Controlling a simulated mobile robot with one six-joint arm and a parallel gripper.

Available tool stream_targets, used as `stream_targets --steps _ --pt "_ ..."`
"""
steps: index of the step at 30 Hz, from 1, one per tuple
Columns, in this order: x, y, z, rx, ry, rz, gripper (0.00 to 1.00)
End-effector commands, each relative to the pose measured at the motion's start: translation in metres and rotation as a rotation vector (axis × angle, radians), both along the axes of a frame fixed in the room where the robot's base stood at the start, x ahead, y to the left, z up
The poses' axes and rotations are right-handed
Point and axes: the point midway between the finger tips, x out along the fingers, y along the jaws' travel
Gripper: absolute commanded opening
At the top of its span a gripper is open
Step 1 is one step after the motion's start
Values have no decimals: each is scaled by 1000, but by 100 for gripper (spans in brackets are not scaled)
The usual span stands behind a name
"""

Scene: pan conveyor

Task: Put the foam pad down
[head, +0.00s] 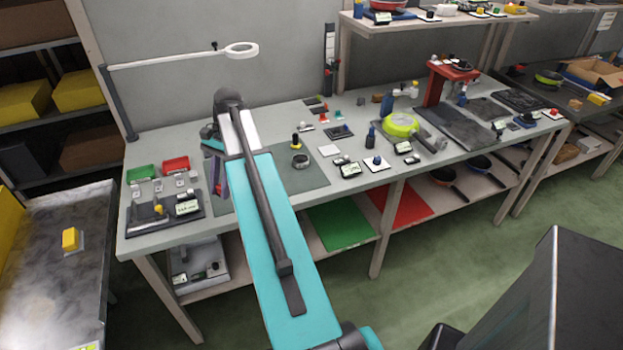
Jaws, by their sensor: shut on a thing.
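My teal arm reaches up from the bottom over the left part of the long grey workbench (258,116) and folds down behind its own link. My gripper (217,178) is mostly hidden by that link, low over the bench near the left edge of a dark green mat (311,172). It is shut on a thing. A narrow purple-grey piece shows at the left of the link. I cannot tell whether this is the foam pad or part of the gripper, or whether it touches the bench.
A dark tray (149,214) with small parts lies left of my gripper, with green (140,174) and red (176,164) bins behind. A magnifier lamp (240,49) overhangs the bench. Right of the mat stand a yellow-green pan (401,125) and a red press (436,85). The mat has bare areas.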

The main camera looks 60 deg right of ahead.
Motion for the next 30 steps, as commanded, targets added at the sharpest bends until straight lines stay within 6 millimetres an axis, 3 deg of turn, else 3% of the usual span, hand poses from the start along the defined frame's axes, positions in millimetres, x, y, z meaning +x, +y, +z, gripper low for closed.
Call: stream_targets --steps 12,30 --pt "-81 -82 -11 0 0 -233 5" --pt "-212 -165 -25 1 1 -557 5"
